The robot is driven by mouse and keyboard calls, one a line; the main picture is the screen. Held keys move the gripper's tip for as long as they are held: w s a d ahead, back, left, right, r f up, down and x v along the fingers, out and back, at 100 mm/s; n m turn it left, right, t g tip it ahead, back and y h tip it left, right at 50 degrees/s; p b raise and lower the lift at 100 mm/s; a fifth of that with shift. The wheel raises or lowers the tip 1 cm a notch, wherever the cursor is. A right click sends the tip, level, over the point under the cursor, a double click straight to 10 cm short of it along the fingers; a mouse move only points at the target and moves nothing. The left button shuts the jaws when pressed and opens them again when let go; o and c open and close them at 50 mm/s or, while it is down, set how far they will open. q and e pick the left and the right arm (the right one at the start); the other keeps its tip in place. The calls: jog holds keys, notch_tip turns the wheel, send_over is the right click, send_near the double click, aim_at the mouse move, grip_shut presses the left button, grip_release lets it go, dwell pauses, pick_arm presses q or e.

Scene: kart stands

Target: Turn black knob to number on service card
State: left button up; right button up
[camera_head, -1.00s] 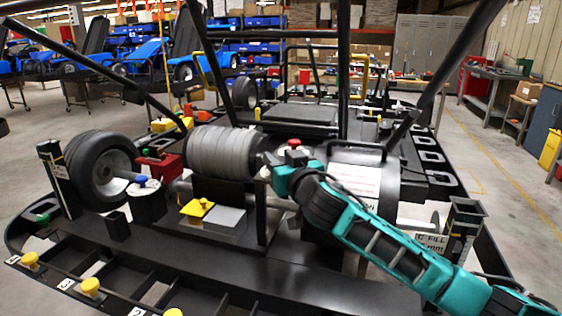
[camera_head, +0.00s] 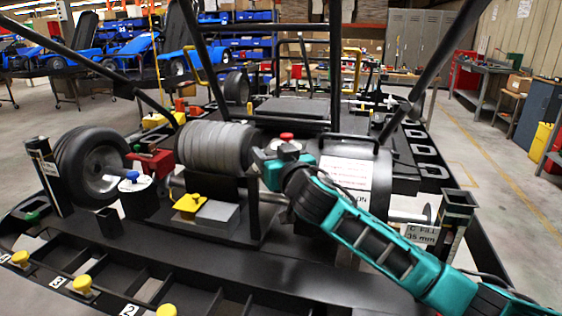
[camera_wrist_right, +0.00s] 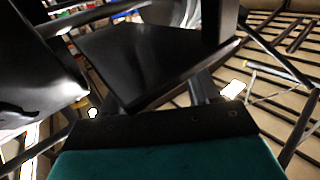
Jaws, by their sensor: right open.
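No black knob can be made out; it may be hidden behind my right arm or too dark to tell from the black frame. A white card (camera_head: 343,177) with small print, too small to read, is on the black drum right of centre. My right gripper (camera_head: 264,162) is open at the end of the teal arm, beside the grey ribbed cylinder (camera_head: 212,147), and its fingertips are hard to make out. The right wrist view shows dark panels close to the camera and a teal part at the bottom. My left gripper is not in view.
Yellow knobs (camera_head: 82,284) with number labels line the front rail. A blue-topped knob (camera_head: 132,176), a yellow knob (camera_head: 189,202) and a red cap (camera_head: 287,136) stand on the kart.

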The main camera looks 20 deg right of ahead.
pick_arm(q)
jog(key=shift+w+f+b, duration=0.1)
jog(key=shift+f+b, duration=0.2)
jog(key=shift+b, duration=0.05)
pick_arm(e)
jog(key=s, duration=1.2)
jog(key=shift+s+d, duration=0.3)
jog(key=shift+d, duration=0.1)
